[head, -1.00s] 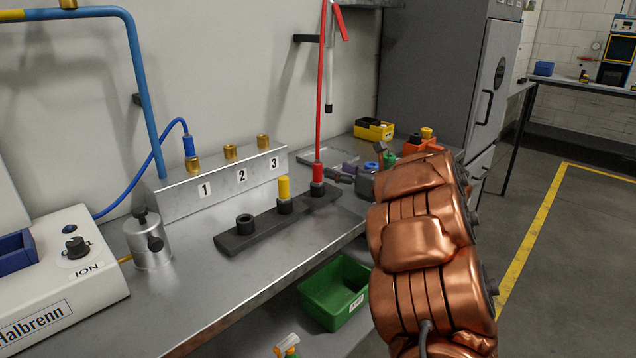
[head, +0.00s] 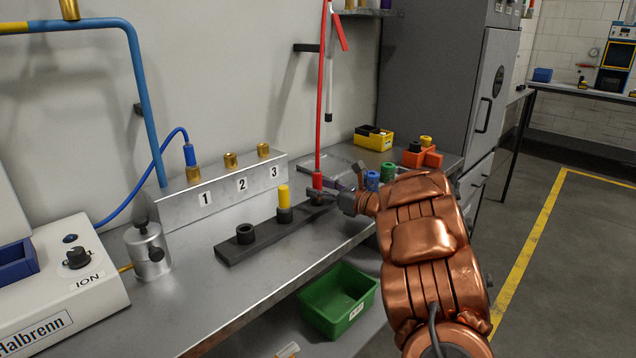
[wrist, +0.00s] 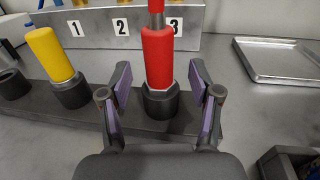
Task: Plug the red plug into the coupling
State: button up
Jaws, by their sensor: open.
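The red plug (wrist: 158,60) stands upright in the right socket of a dark holder bar (head: 236,254) on the bench. It also shows in the head view (head: 317,181), with a red hose rising from its top. My gripper (wrist: 160,98) is open, with one finger on each side of the plug's lower part and a gap on both sides. A yellow plug (head: 284,196) stands in the middle socket, and the left socket is empty. Brass couplings 1 (head: 193,174), 2 (head: 231,160) and 3 (head: 263,150) sit on a numbered metal block. A blue plug (head: 189,155) is on coupling 1.
A metal tray (wrist: 282,60) lies to the right of the holder. A yellow bin (head: 374,138) and an orange holder (head: 422,158) stand at the bench's far end. A green bin (head: 339,298) is below the front edge. A white device (head: 60,290) stands at left.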

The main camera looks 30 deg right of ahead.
jog(key=shift+w+a, duration=0.3)
jog(key=shift+w, duration=0.35)
grip_shut()
